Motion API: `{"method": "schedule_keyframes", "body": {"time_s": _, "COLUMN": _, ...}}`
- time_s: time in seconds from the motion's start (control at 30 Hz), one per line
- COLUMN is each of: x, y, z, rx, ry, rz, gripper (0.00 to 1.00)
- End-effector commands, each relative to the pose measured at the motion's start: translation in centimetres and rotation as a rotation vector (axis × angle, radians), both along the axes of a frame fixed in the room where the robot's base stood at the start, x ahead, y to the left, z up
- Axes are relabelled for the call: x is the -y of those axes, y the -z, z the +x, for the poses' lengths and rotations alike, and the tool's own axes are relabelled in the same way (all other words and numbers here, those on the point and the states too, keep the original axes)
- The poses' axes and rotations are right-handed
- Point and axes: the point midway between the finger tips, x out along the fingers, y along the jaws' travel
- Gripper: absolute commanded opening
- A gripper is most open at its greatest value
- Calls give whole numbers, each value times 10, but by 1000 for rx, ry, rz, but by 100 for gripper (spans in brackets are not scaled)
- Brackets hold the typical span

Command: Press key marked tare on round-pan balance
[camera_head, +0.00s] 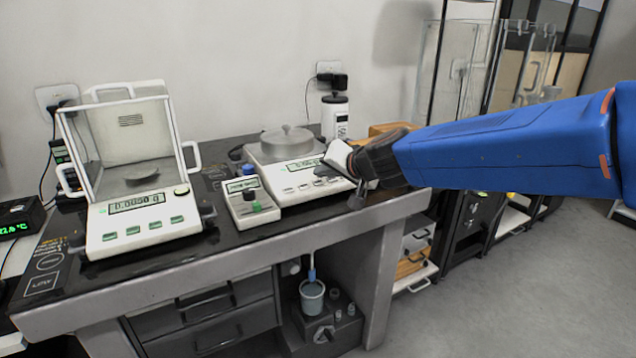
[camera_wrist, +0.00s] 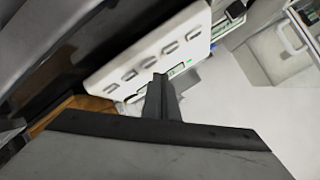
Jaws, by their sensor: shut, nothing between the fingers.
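The round-pan balance (camera_head: 272,154) stands on the dark bench, with a silver round pan (camera_head: 286,141) on top. A row of several keys (camera_head: 305,187) runs along its front panel below a small display (camera_head: 300,164). Their labels are too small to read. My gripper (camera_head: 325,168) is shut and empty, over the right side of the balance's front, hiding part of the display and panel. In the wrist view my closed fingers (camera_wrist: 160,84) point at the panel near the display, and the key row (camera_wrist: 150,62) lies beyond. I cannot tell whether the fingertips touch.
A glass-shielded balance (camera_head: 140,226) stands to the left. A white bottle (camera_head: 335,117) stands behind. The bench's front edge (camera_head: 240,260) is close below; open floor (camera_head: 510,290) lies right.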

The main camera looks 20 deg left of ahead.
Motion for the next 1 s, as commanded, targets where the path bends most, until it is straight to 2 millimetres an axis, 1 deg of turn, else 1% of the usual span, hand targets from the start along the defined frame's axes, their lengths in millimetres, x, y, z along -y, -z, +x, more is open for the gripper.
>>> {"method": "schedule_keyframes", "body": {"time_s": 0.4, "x": 7, "y": -32, "z": -6, "rx": 2, "ry": -2, "rz": 1, "gripper": 0}}
{"method": "schedule_keyframes", "body": {"time_s": 0.6, "x": 10, "y": -44, "z": -8, "rx": 2, "ry": -1, "rz": 0, "gripper": 0}}
{"method": "schedule_keyframes", "body": {"time_s": 1.0, "x": 11, "y": -47, "z": -9, "rx": 1, "ry": 0, "rz": -1, "gripper": 0}}
